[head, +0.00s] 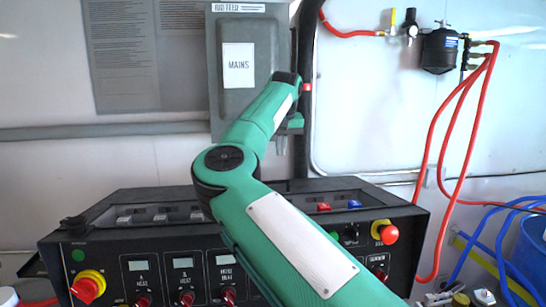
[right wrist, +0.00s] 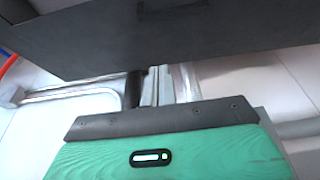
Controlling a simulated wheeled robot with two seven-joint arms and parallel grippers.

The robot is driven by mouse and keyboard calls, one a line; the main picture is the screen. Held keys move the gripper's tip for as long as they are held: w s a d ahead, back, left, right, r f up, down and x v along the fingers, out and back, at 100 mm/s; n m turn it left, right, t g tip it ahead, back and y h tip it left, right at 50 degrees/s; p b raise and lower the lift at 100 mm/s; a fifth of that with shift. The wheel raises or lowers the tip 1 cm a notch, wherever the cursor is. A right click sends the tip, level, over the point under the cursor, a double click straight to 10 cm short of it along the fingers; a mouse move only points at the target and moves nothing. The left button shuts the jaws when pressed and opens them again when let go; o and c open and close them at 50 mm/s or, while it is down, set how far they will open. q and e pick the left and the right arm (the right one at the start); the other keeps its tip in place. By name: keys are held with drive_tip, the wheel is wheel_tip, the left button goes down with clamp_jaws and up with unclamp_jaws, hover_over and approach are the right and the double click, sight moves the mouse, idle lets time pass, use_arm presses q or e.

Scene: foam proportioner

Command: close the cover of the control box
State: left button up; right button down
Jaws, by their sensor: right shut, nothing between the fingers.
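The black control box (head: 100,245) stands low across the head view, with knobs and displays on its front and switches in its recessed top. I cannot clearly tell its cover from the rest of the box. A dark flat panel (right wrist: 180,40), seemingly part of the box, fills the top of the right wrist view. My right gripper (head: 282,145) is mostly hidden behind my green forearm, beyond the box and near the wall. It is shut and empty. Its green body shows in the right wrist view, apart from the panel. My left gripper is not in view.
A grey MAINS box (head: 238,85) hangs on the wall behind my forearm, with a dark conduit beside it. Red hoses (head: 468,120) hang at the right, near a blue barrel (head: 530,250). A grey rail (head: 100,131) runs along the left wall.

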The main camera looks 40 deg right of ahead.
drive_tip(key=p+x, duration=0.2)
drive_tip(key=x, duration=0.3)
drive_tip(key=shift+s, duration=0.1)
drive_tip(key=p+x, duration=0.1)
drive_tip(key=x, duration=0.2)
drive_tip(key=shift+w+f+p, duration=0.2)
drive_tip(key=shift+f+p, duration=0.1)
drive_tip(key=shift+s+a+f, duration=0.1)
drive_tip(key=shift+s+a, duration=0.05)
drive_tip(key=shift+s, duration=0.05)
drive_tip(key=shift+s+a+p, duration=0.15)
drive_tip(key=shift+s+p, duration=0.2)
drive_tip(key=shift+p, duration=0.05)
drive_tip(key=shift+s+a+r+p, duration=0.3)
drive_tip(key=shift+s+a+p, duration=0.15)
drive_tip(key=shift+s, duration=0.35)
drive_tip(key=shift+s+a, duration=0.2)
drive_tip(key=shift+s, duration=0.15)
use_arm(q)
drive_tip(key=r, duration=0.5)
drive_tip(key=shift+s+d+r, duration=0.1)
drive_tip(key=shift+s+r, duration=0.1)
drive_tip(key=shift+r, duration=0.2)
use_arm(e)
drive_tip(key=shift+f, duration=0.1)
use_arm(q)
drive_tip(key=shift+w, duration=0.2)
